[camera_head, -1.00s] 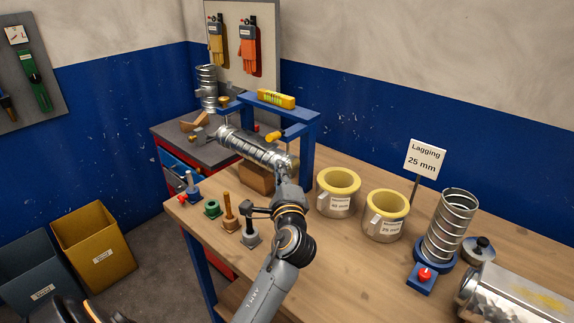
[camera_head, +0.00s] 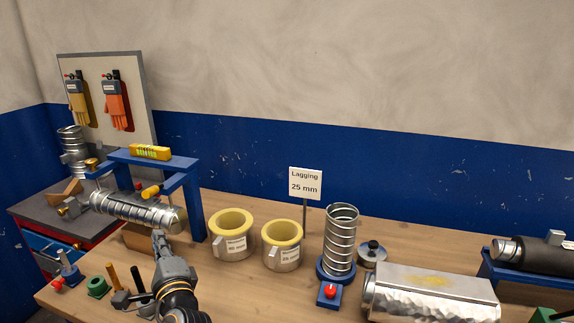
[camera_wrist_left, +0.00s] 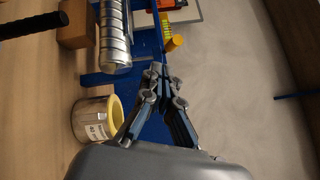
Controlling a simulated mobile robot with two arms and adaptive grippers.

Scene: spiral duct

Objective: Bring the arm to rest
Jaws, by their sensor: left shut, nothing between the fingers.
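My left gripper (camera_head: 158,238) is shut and empty, at the front of the workbench by the right end of the spiral duct (camera_head: 130,208). The duct is a ribbed silver tube lying under a blue frame (camera_head: 192,205). In the left wrist view my gripper (camera_wrist_left: 160,72) has its fingertips together, and the duct (camera_wrist_left: 115,42) lies beside them on the left. I cannot tell whether the gripper touches the duct. My right gripper is not in view.
Two yellow-lined lagging pots (camera_head: 232,238) (camera_head: 282,248) stand right of the arm. Beyond are an upright spiral tube (camera_head: 340,240) and a large silver duct piece (camera_head: 430,292). Small stands, including a green one (camera_head: 97,287), are at the front left.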

